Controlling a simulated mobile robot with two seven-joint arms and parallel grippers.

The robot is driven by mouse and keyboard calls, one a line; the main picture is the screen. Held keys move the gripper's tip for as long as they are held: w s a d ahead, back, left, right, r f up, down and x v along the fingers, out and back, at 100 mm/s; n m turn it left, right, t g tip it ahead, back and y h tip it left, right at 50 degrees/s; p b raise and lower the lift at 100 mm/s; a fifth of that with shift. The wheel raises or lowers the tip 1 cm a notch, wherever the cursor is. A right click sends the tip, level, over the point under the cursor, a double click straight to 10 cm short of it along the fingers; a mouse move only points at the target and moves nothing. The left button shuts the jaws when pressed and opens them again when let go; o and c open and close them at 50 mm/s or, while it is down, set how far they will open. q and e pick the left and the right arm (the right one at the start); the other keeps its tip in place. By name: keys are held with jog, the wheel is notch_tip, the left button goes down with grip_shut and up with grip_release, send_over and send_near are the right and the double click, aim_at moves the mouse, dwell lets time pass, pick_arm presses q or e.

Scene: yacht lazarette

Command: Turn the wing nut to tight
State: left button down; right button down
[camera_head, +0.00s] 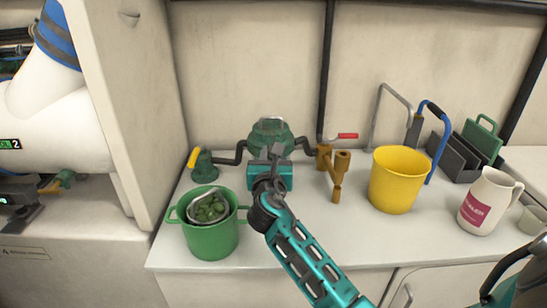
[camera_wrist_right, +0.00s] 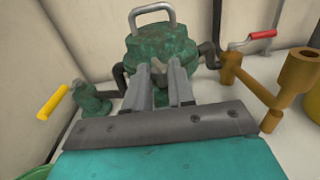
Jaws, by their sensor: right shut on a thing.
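A green sea strainer (camera_head: 270,134) with a metal bail handle on its lid stands against the back wall. It also shows in the wrist view (camera_wrist_right: 172,43). My right gripper (camera_head: 277,152) reaches it from the front. In the wrist view its two grey fingers (camera_wrist_right: 158,68) are close together at the front of the lid. They are shut on a small part there, which I take to be the wing nut; the fingers hide nearly all of it, so its angle cannot be read. My left gripper is not in view.
A green pot (camera_head: 211,241) stands left of my right arm. A yellow-handled valve (camera_head: 203,167) and a red-handled brass valve (camera_head: 324,155) flank the strainer. A yellow bucket (camera_head: 396,181), a white jug (camera_head: 486,204) and a grey caddy (camera_head: 456,157) stand right. The counter between pot and bucket is mostly free.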

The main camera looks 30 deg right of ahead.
jog(key=shift+w+a+m+g+h, duration=0.1)
jog(key=shift+w+m+g+h, duration=0.05)
jog(key=shift+m+g+h, duration=1)
jog(key=shift+w+a+m+g+h, duration=0.1)
jog(key=shift+a+m+g+h, duration=0.05)
jog(key=shift+m+g+h, duration=0.95)
jog(key=shift+w+a+m+g+h, duration=0.15)
jog(key=shift+m+g+h, duration=0.65)
jog(key=shift+g, duration=0.55)
jog(key=c, duration=1)
grip_release()
jog(key=shift+o, duration=0.2)
jog(key=shift+r, duration=0.1)
